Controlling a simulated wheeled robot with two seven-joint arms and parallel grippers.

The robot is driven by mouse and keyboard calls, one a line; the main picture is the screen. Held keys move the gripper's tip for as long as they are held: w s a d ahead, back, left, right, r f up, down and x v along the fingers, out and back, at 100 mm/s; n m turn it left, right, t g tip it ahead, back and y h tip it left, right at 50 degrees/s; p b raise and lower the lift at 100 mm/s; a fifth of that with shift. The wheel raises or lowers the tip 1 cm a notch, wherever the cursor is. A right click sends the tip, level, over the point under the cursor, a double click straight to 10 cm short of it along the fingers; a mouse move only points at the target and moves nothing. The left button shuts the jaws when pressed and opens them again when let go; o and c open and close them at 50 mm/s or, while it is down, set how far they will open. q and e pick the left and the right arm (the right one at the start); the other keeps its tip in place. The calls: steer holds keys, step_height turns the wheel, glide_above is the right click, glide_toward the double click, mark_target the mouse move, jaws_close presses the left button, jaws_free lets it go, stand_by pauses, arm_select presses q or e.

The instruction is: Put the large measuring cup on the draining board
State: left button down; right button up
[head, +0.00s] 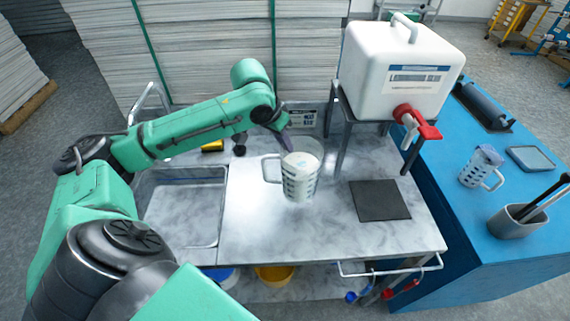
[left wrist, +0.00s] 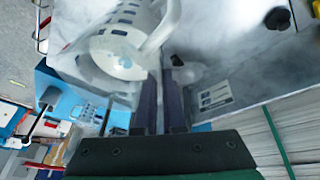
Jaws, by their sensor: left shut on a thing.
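The large measuring cup (head: 300,184) is white with dark markings, and its handle points left in the head view. My left gripper (head: 287,147) reaches down to the cup's upper part and is shut on it. In the left wrist view, the cup (left wrist: 118,50) lies beyond the fingers (left wrist: 162,100), with its white handle close to them; the exact grip is partly hidden. The cup is roughly upright over the marble counter (head: 255,225); I cannot tell whether it touches. No separate draining board is clearly distinguishable; the marble surface lies right of the sink (head: 185,212). My right gripper is out of view.
A white dispenser (head: 390,75) with a red tap (head: 408,115) stands on a dark stand behind right. A dark square mat (head: 380,200) lies on the counter. A second cup (head: 477,170) and a grey pot (head: 512,226) stand on the blue table (head: 450,220). The counter's front is clear.

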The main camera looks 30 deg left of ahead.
arm_select(q)
step_height(320, 180, down, 8)
steer(key=p, duration=0.1)
steer(key=shift+w, duration=0.15)
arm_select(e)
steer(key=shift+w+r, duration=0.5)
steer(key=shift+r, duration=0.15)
arm_select(q)
steer(key=c, duration=1.1)
jaws_free()
steer(key=shift+f, duration=0.15)
steer(key=shift+o, duration=0.5)
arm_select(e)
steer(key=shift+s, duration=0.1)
arm_select(q)
steer(key=b+v, duration=0.1)
steer(key=v, duration=1.1)
steer(key=shift+b, duration=0.3)
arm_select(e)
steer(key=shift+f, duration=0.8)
